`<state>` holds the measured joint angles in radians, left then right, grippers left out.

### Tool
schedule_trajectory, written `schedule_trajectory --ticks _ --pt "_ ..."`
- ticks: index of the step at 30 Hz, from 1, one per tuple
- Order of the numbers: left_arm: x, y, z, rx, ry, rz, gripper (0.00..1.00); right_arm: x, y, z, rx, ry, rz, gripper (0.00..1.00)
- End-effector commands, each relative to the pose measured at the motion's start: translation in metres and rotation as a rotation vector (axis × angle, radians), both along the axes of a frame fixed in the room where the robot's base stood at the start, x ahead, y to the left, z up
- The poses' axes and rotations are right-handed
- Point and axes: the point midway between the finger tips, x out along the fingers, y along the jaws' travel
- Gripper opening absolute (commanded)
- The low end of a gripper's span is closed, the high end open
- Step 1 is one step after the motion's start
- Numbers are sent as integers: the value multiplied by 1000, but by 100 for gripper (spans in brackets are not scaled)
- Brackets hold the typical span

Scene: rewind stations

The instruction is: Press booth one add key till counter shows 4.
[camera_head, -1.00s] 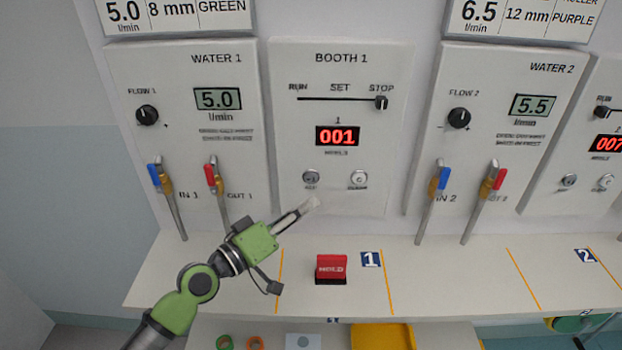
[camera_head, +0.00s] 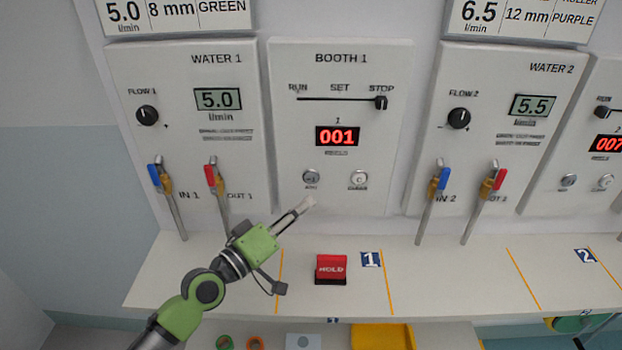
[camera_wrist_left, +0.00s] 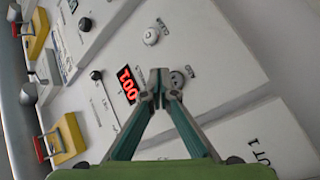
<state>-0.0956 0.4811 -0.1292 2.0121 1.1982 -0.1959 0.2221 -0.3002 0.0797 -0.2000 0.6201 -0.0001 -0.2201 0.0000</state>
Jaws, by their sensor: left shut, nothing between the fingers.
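The Booth 1 panel (camera_head: 290,145) is white, with a red counter (camera_head: 337,136) reading 001. Two round keys sit below it: the left one, the add key (camera_head: 311,177), and the right one (camera_head: 358,179). Their small labels are hard to read. The slider knob (camera_head: 381,102) stands at STOP. My left gripper (camera_head: 309,203) is shut and empty, with its tips just below the add key in the head view. In the left wrist view, the fingertips (camera_wrist_left: 161,80) are beside the add key (camera_wrist_left: 177,79) and partly cover the counter (camera_wrist_left: 128,85); contact cannot be told. My right gripper is not in view.
The Water 1 panel (camera_head: 180,100), with valves, is to the left and the Water 2 panel (camera_head: 495,100) to the right. A red HOLD block (camera_head: 331,269) stands on the white shelf (camera_head: 210,258) below. A yellow tray (camera_head: 383,337) is lower down.

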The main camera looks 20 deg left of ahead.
Motion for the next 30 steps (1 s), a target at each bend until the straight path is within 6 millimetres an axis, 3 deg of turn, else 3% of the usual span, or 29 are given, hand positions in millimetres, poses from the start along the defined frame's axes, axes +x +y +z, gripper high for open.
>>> schedule_trajectory --ticks 6,15,21,30 --pt "-2 7 -7 -180 -46 80 0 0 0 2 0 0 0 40" --pt "-34 -15 2 -387 -155 -17 0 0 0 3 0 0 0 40" --pt "-44 -22 4 -428 -175 -58 0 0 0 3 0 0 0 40" --pt "-43 -22 5 -428 -175 -58 0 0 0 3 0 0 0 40"
